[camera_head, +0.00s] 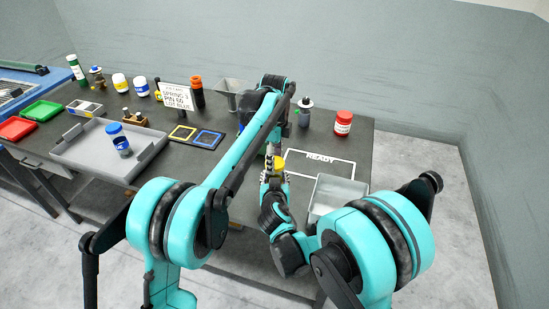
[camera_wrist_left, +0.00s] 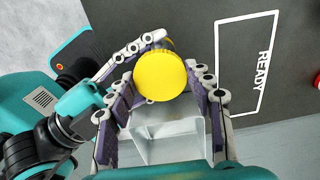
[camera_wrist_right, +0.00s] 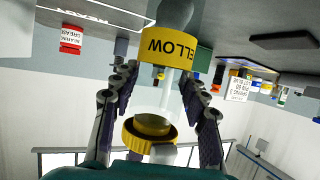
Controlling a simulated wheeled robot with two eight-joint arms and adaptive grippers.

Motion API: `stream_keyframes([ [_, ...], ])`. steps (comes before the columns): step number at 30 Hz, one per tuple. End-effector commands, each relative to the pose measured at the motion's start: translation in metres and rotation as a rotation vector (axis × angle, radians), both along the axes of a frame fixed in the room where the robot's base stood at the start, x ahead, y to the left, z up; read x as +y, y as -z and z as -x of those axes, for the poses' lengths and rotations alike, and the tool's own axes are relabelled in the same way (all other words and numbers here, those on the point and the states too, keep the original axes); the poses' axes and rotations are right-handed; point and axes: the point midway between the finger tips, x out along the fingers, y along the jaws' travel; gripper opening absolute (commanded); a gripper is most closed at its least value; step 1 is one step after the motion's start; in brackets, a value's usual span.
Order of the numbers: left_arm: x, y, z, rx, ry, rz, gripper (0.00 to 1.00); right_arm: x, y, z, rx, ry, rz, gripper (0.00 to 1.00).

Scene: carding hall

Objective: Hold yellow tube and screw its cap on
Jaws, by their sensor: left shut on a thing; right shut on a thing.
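The yellow cap (camera_wrist_left: 160,76) shows as a round disc between the fingers of my left gripper (camera_wrist_left: 174,64), which is shut on it. The yellow tube (camera_wrist_right: 168,45) has a yellow band lettered YELLOW and a clear body, and it appears inverted in the right wrist view. My right gripper (camera_wrist_right: 160,74) is shut on the tube, with a finger on each side. The knurled cap also shows in the right wrist view (camera_wrist_right: 137,141), in line with the tube. I cannot tell whether their threads are engaged. In the head view, my arms partly hide both parts.
A white-outlined READY area (camera_head: 321,158) lies right of my grippers, with an open pale bin (camera_head: 338,188) nearer me. A red-capped jar (camera_head: 343,122) stands at the right. A grey tray (camera_head: 85,152) holding a blue-capped jar (camera_head: 118,138) is at the left.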

Motion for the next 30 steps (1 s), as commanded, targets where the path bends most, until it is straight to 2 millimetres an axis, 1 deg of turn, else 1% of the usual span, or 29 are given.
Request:
stream_keyframes([
  [11, 0.0, 0.0, 0.0, 0.0, 0.0, 0.0, 0.39, 0.0, 0.0, 0.0, 0.0, 0.0, 0.0, 0.0],
  [30, 0.0, 0.011, 0.0, 0.0, 0.007, 0.0, 0.39, 0.0, 0.0, 0.0, 0.0, 0.0, 0.0, 0.0],
])
